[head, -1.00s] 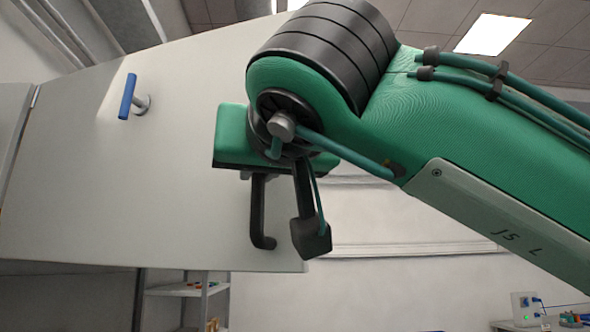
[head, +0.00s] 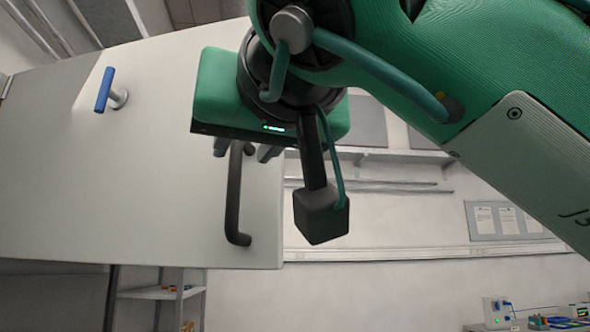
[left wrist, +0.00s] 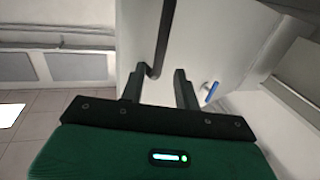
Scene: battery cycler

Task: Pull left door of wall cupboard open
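The white door panel (head: 150,190) of the wall cupboard fills the left of the head view; its free lower right corner stands out in front of the back wall. A black bar handle (head: 233,200) is near its right edge. My left gripper (head: 246,152) is at the upper part of this handle, with its fingers on either side. In the left wrist view the fingers (left wrist: 158,72) are apart, with the black handle (left wrist: 161,38) between them in the picture; I cannot see contact. The gripper body hides the handle's top. My right gripper is out of view.
A blue handle (head: 104,90) sticks out from the white face, left of the black one. Below the door is a shelf rack (head: 160,292). Small equipment (head: 497,312) stands at the lower right. My arm covers the upper right.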

